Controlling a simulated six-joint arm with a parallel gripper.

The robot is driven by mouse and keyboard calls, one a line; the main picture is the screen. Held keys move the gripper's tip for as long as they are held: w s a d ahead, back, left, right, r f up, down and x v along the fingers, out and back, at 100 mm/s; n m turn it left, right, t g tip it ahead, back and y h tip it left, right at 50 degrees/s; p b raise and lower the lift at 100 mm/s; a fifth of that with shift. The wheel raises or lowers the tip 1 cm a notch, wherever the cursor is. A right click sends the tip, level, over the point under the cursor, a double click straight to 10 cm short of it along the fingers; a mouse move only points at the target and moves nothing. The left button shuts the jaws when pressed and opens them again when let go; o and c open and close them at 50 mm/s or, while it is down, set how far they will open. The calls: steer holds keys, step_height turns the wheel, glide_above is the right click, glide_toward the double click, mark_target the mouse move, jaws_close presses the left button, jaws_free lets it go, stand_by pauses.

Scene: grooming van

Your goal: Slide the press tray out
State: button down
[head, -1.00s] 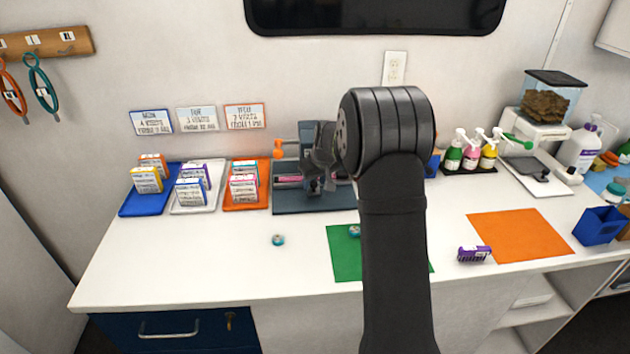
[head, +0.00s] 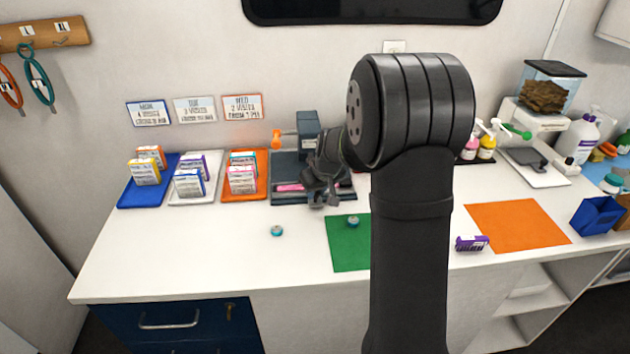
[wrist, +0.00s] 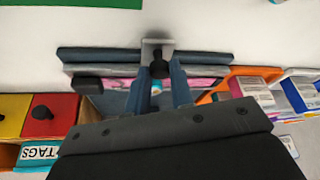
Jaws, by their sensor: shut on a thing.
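The press (head: 308,133) stands at the back of the counter on a dark grey base, with an orange-tipped lever on its left. A pink item (head: 288,187) lies low in it; in the wrist view pink also shows beside the fingers (wrist: 203,83). My gripper (head: 325,197) is at the press's front edge, partly hidden by my arm. In the wrist view my gripper (wrist: 160,78) is shut on a black knob (wrist: 159,66) with a pale plate at the grey tray edge (wrist: 105,70). How far the tray is out I cannot tell.
Blue, white and orange trays (head: 247,196) of small boxes stand left of the press. A green mat (head: 345,255) lies in front, with a small teal-rimmed round item (head: 352,222) on it. Another round item (head: 277,231) and a purple brush (head: 472,243) lie on the counter.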

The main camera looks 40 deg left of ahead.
steer(key=shift+s+d, duration=0.2)
steer(key=c, duration=1.3)
jaws_free()
steer(key=shift+o, duration=0.2)
steer(key=shift+r, duration=0.1)
steer(key=v, duration=1.7)
steer(key=shift+d, duration=0.2)
steer(key=shift+s, duration=0.15)
steer(key=x, duration=1.7)
steer(key=shift+w+a, duration=0.2)
steer(key=shift+a, duration=0.05)
